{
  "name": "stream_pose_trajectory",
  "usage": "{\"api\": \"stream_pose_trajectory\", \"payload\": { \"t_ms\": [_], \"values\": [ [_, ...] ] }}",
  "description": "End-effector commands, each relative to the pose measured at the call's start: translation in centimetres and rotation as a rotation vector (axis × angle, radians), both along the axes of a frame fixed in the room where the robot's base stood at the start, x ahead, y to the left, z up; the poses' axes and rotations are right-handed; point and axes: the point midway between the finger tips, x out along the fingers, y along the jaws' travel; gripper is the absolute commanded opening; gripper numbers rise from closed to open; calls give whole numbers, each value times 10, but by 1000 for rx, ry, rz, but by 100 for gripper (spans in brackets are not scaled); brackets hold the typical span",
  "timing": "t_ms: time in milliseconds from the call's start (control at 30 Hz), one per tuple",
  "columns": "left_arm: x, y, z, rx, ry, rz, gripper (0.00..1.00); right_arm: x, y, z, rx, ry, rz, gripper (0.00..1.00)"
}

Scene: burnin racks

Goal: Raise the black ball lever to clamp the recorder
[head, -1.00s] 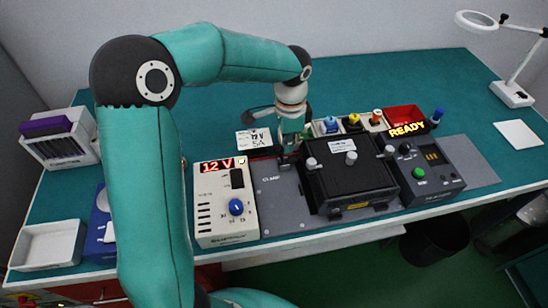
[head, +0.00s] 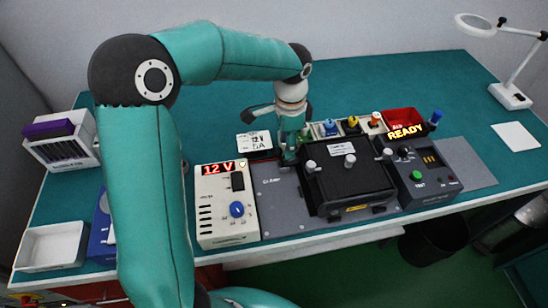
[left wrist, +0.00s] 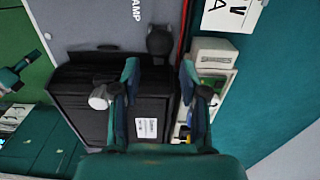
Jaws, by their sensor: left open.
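The recorder, a black box (head: 345,185) with a white label, sits on the grey fixture plate (head: 282,205). It also shows in the left wrist view (left wrist: 82,110). The black ball lever (left wrist: 160,42) stands beside the recorder, close to the printed clamp label. My left gripper (head: 289,155) points down at the recorder's back left corner. In the left wrist view my left gripper (left wrist: 159,72) is open, and the black ball lies just beyond and between its fingertips. I cannot tell whether they touch it. In the head view my gripper largely hides the lever. My right gripper does not show.
A beige 12 V supply (head: 226,205) stands left of the plate. A grey test unit (head: 427,175) with a READY display stands right of the recorder. The table behind is clear.

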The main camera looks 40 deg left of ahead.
Motion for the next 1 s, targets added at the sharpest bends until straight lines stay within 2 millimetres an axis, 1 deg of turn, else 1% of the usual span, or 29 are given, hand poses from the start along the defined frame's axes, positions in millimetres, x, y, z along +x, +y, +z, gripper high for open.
{"api": "stream_pose_trajectory", "payload": {
  "t_ms": [33, 700, 833, 1000],
  "values": [
    [0, 0, 8, -1, -1, 0, 44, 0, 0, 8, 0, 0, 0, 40],
    [0, 0, 62, 0, 0, 0, 44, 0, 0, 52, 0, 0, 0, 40],
    [0, 0, 71, 0, 0, 0, 44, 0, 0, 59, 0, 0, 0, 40],
    [0, 0, 73, -1, 1, 0, 44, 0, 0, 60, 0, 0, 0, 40]
  ]
}}
